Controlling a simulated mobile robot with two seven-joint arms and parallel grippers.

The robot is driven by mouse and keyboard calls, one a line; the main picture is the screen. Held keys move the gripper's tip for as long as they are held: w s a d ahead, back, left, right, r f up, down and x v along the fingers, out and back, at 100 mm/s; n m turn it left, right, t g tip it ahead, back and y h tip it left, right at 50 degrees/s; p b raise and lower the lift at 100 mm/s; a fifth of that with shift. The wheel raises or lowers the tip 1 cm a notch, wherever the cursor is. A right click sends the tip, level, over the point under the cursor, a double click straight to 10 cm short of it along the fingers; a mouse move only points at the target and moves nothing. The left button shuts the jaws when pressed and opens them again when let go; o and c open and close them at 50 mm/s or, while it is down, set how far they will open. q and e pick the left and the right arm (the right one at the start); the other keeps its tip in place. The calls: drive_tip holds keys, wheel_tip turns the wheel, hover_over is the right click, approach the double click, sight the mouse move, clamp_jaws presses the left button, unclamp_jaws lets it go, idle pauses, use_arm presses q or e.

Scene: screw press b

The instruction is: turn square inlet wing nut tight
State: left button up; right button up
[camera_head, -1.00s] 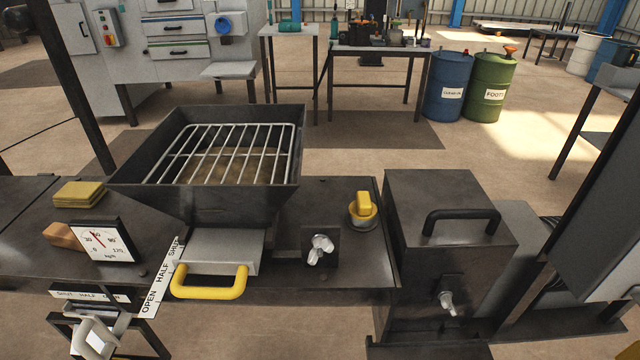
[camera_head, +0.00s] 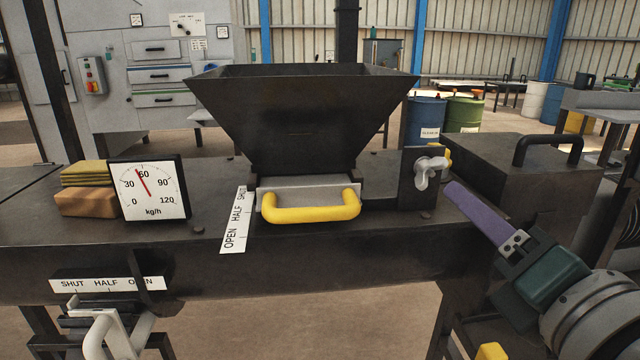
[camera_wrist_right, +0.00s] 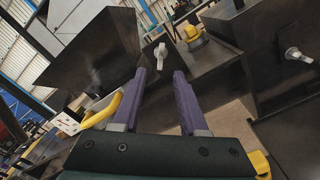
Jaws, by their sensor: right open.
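A silver wing nut (camera_head: 428,172) sits on a dark upright square plate (camera_head: 416,190) right of the hopper. Its wings look tilted. It also shows in the right wrist view (camera_wrist_right: 160,54), straight ahead between and beyond my fingertips. My right gripper (camera_head: 456,192) comes in from the lower right, its purple fingers pointing up-left at the nut. In the right wrist view the gripper (camera_wrist_right: 160,72) is open and empty, with a gap short of the nut. A second wing nut (camera_wrist_right: 297,54) is on the dark box at right.
The dark hopper (camera_head: 300,115) stands left of the nut, above a slide with a yellow handle (camera_head: 312,208). A dark box with a black handle (camera_head: 548,142) stands at right. A yellow knob (camera_wrist_right: 192,32) is close behind the nut. A gauge (camera_head: 150,190) stands at left.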

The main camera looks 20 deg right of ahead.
sight(438, 174)
drive_tip(key=x, duration=0.9)
drive_tip(key=shift+s+d+r+p, duration=0.1)
drive_tip(key=shift+d+p, duration=0.1)
drive_tip(key=shift+p, duration=0.1)
drive_tip(key=shift+c, duration=0.3)
clamp_jaws()
